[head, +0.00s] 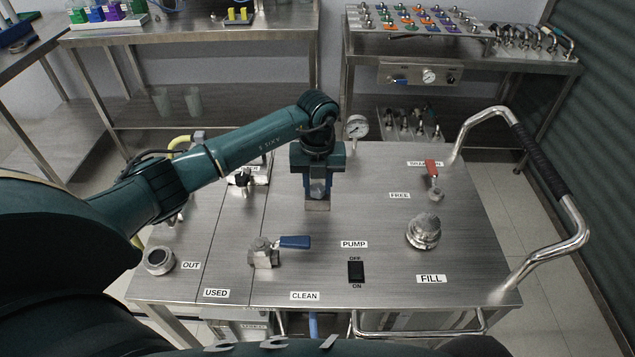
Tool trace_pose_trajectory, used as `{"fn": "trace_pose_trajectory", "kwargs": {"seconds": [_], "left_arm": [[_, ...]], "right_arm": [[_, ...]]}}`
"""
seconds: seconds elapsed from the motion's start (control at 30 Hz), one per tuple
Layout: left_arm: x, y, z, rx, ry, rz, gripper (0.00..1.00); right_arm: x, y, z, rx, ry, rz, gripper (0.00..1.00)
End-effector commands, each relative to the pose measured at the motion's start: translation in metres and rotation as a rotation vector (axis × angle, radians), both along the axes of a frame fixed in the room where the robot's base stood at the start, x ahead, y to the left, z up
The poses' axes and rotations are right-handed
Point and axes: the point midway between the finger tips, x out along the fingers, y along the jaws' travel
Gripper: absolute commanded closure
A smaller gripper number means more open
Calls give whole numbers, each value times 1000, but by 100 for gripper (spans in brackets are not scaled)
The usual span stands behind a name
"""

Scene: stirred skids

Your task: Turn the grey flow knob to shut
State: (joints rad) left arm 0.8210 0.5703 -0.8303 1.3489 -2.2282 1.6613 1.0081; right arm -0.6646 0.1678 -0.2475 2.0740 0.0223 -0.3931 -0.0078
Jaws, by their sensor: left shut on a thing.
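My left gripper (318,198) points down at the back middle of the steel skid top (330,225). It is shut on a small grey piece, the grey flow knob (318,187), which shows only in part between the fingers. The gripper hides most of the knob, so I cannot tell how far it is turned. My right gripper is not in view.
A blue-handled valve (293,242) stands in front of the gripper, with a black pump switch (356,271) to its right. A red-handled valve (432,169) and a round fill cap (423,231) stand at the right. A pressure gauge (356,127) rises behind.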

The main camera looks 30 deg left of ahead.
Motion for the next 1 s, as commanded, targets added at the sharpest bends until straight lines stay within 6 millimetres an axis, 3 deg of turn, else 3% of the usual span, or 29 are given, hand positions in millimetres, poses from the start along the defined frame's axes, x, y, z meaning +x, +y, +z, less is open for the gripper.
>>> {"fn": "trace_pose_trajectory", "kwargs": {"seconds": [0.17,0.3,0.6,0.97,1.0], "left_arm": [[0,0,0,0,0,0,92],[1,0,-1,0,-1,-50,92],[1,0,-1,1,-2,-370,92],[0,0,1,0,0,-415,91],[0,0,1,0,0,-415,66]], "right_arm": [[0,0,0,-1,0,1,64],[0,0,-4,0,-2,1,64],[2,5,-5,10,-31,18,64],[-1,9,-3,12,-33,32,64],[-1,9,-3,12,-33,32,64]]}}
